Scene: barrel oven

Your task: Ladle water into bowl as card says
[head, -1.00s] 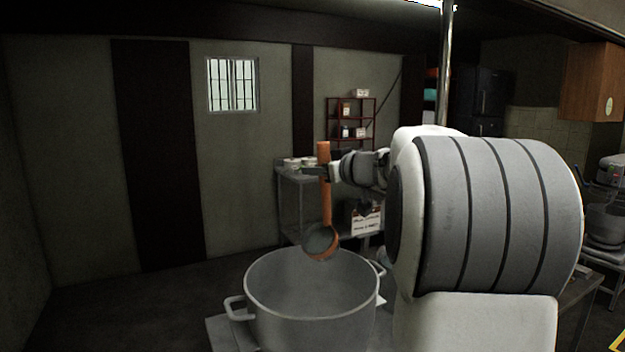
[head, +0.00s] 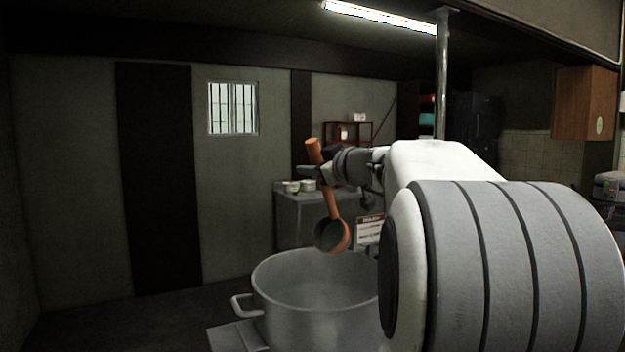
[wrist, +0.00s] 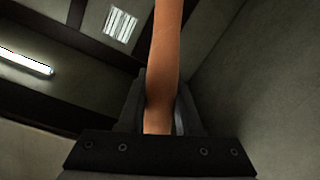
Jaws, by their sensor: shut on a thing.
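My gripper (head: 316,171) is shut on the orange-brown handle of a ladle (head: 329,235) in the head view. The ladle hangs tilted, its round cup low and its handle top leaning left. Its cup is above the far rim of a large grey pot (head: 262,308), apart from it. In the wrist view the handle (wrist: 163,60) runs up between the fingers (wrist: 160,110). A card (head: 369,230) with a red band and small text stands behind the pot, partly hidden by my arm; its text is too small to read. I cannot tell whether the cup holds water.
A grey side table (head: 292,205) with small white containers (head: 299,186) stands behind the pot. A red shelf (head: 345,131) is at the back wall. My arm covers much of the right side. The floor left of the pot is clear.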

